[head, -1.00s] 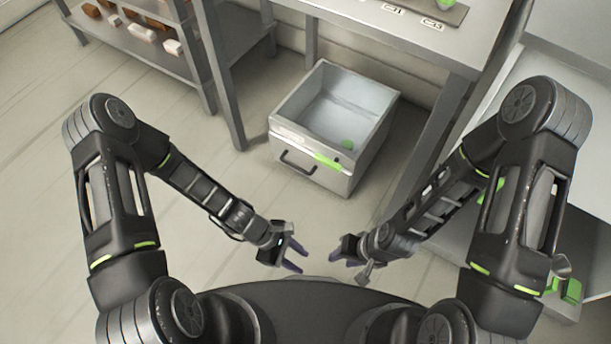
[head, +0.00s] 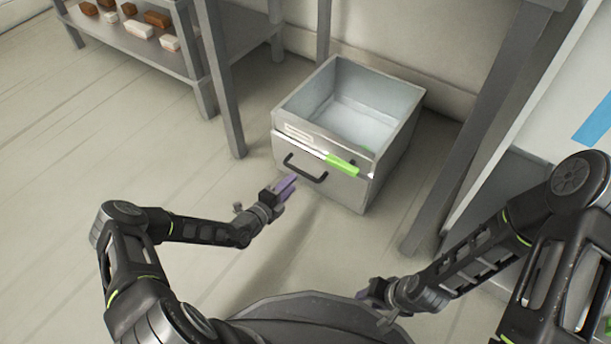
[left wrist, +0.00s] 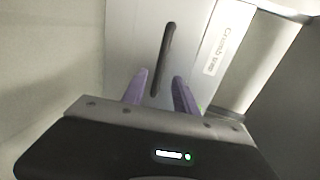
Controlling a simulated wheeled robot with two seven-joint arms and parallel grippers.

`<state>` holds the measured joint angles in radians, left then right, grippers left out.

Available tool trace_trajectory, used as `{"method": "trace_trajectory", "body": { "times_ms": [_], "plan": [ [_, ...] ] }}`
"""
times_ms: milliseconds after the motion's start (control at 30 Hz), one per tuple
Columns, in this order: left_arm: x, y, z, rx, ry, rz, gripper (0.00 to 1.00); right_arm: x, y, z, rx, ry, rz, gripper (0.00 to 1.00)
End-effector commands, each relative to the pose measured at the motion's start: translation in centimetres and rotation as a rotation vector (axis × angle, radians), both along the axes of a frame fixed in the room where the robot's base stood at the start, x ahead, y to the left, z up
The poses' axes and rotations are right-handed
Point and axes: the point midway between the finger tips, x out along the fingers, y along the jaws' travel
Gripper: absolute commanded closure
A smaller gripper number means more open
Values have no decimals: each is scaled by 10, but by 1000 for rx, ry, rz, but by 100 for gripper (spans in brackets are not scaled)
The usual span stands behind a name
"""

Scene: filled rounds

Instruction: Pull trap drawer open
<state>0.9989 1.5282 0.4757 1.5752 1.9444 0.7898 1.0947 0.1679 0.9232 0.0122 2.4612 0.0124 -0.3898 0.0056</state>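The trap drawer (head: 345,188) is a grey open-topped metal box on the floor under the bench, with a black bar handle (head: 305,168) and a green strip on its front. My left gripper (head: 289,184) is just in front of the drawer front, close to the handle. In the left wrist view its two purple fingers (left wrist: 160,88) are apart, with the handle (left wrist: 165,58) upright in the picture between and beyond their tips; I cannot tell whether they touch it. My right gripper (head: 366,292) is low beside my base, away from the drawer; its fingers are mostly hidden.
A shelf (head: 150,50) with brown and white blocks stands at the back left. Grey bench legs (head: 222,90) rise left of the drawer and at its right (head: 470,150). The floor (head: 240,265) in front of the drawer is clear.

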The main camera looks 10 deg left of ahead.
Motion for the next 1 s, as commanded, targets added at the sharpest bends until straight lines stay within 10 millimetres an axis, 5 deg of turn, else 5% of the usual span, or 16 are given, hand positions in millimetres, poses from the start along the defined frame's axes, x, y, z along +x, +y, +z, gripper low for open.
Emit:
{"method": "trace_trajectory", "body": {
  "times_ms": [267,700,1000],
  "plan": [
    [8,-5,-4,3,0,-6,65,0,0,-6,1,0,0,64],
    [64,-27,-18,4,-1,-6,65,5,-1,-34,7,-2,-3,64],
    [71,-30,-16,3,0,-6,65,6,-2,-35,8,-3,-3,64]
  ]
}}
